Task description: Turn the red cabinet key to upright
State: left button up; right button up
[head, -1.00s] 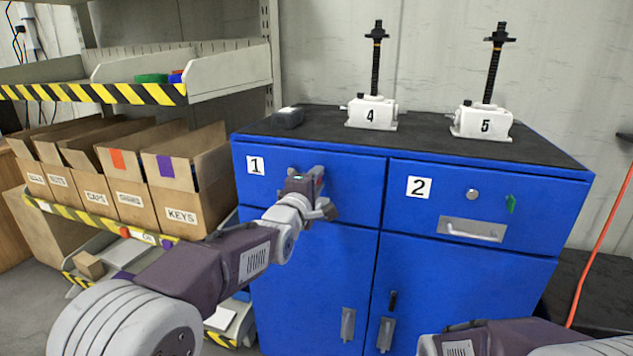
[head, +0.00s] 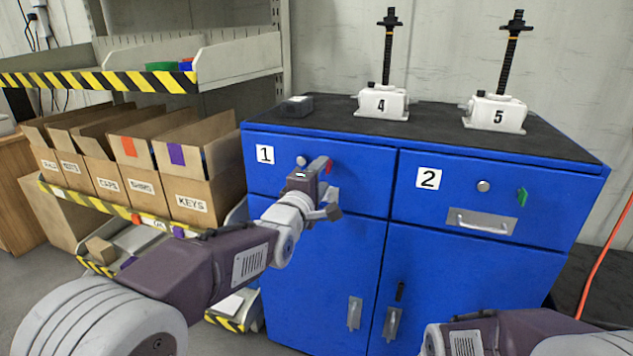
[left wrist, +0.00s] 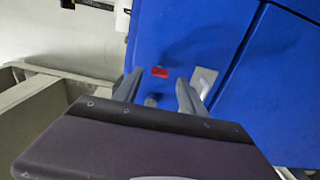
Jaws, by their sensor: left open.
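The red key (head: 328,167) is on drawer 1 of the blue cabinet (head: 335,265), partly hidden by my left gripper in the head view. In the left wrist view the red key (left wrist: 159,72) shows as a small red bar, its long side running left-right in the picture. My left gripper (head: 330,190) is in front of drawer 1. Its fingers (left wrist: 157,92) are apart and empty, with the key just beyond the tips and a gap between. A round silver lock (head: 301,161) is left of the key. My right gripper is out of view; only its arm shows.
Drawer 2 has a green key (head: 522,197) and a handle (head: 481,222). Jacks 4 (head: 381,103) and 5 (head: 495,113) and a dark block (head: 297,106) stand on the cabinet top. A shelf with cardboard boxes (head: 190,204) is at left.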

pick_arm(q)
jog(key=v, duration=0.5)
jog(key=shift+s+a, duration=0.1)
jog(key=shift+s, duration=0.1)
